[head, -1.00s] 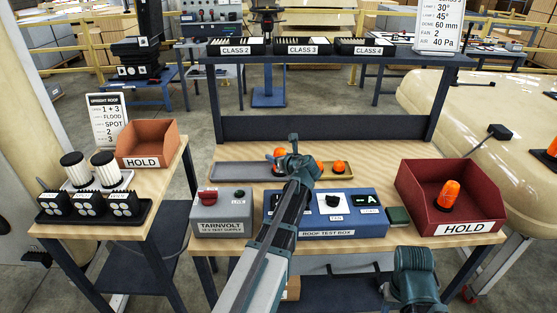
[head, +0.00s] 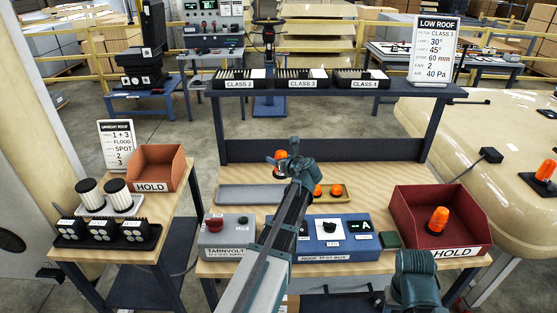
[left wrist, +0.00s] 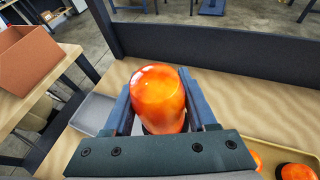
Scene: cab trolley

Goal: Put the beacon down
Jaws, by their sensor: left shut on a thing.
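My left gripper (head: 284,162) is shut on an orange beacon (head: 279,156) over the wooden bench. In the left wrist view the beacon (left wrist: 159,98) sits dome up between the two blue fingers (left wrist: 160,112). Its lower part is hidden by the gripper, and I cannot tell whether it touches anything. A grey tray (head: 240,196) lies to its left and nearer, looking empty. A tan tray (head: 347,199) with two orange beacons (head: 336,190) lies to its right. My right arm shows at the lower right, but its fingers do not.
A grey supply box (head: 226,226) and a blue roof test box (head: 330,232) stand along the front. A red HOLD bin (head: 450,205) at right holds another beacon (head: 438,219). A dark upright board (head: 300,151) closes the back. Bare wood lies around the trays.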

